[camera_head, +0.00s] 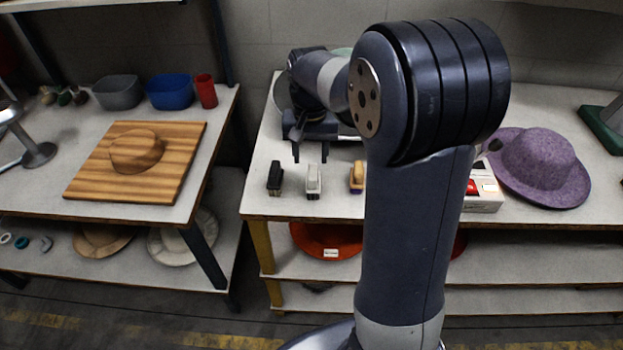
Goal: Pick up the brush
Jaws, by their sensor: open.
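Three small brushes stand in a row near the front edge of the right table. One is dark (275,178), one is white-grey (313,181), and one is tan on top (357,177). My gripper (309,152) is open and empty, pointing down above the table behind the brushes. In the picture it sits just above the dark and white-grey brushes, apart from them. My arm hides the table to the right of the tan brush.
A purple hat (541,165) and a small white box (484,193) are on the right table (258,200). The left table holds a striped wooden board (110,186), a blue bin (170,92) and a red cup (206,91).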

